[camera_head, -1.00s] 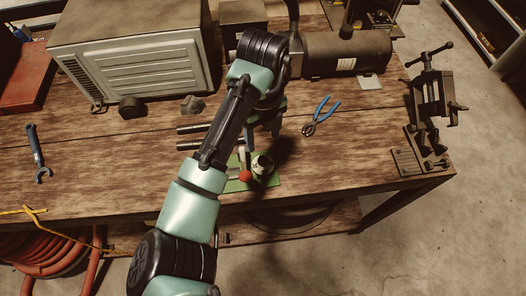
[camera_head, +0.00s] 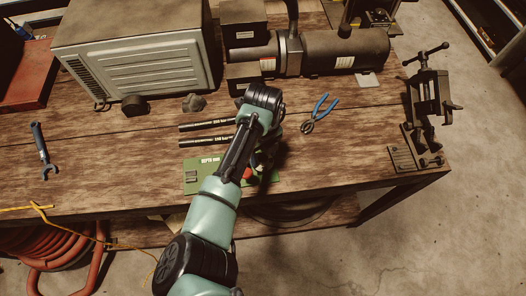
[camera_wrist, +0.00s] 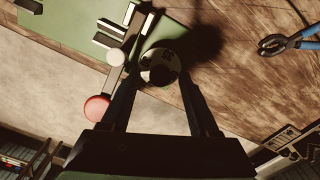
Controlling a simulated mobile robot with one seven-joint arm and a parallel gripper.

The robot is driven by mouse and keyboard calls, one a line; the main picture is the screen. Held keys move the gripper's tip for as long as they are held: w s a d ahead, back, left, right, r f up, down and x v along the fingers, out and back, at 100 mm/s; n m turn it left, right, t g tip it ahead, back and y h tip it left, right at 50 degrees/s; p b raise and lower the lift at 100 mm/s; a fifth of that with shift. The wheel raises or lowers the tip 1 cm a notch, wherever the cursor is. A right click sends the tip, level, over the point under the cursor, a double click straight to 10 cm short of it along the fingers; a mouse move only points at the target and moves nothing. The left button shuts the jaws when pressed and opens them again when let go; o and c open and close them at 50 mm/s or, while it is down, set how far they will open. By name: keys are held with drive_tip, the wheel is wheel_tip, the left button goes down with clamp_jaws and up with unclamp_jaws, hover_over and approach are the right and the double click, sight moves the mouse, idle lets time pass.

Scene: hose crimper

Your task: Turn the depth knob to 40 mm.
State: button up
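The green panel (camera_head: 192,178) marked "DEPTH mm" lies at the front edge of the bench, and its right part is behind my arm in the head view. In the wrist view the panel (camera_wrist: 70,18) is at the upper left. A round dark knob with a pale rim (camera_wrist: 160,66) stands at its edge. My gripper (camera_wrist: 163,75) is open, with one finger on each side of the knob. I cannot tell whether the fingers touch it. The knob's scale reading is not legible. A red ball (camera_wrist: 97,108) and a white ball (camera_wrist: 116,58) are left of the fingers.
Two black hose pieces (camera_head: 207,125) lie behind the panel. Blue-handled pliers (camera_head: 319,113) lie to the right. A dark motor unit (camera_head: 345,52) and a grey metal box (camera_head: 140,55) stand at the back. A vise (camera_head: 428,95) is at the right end.

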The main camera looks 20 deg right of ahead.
clamp_jaws()
idle(0.3)
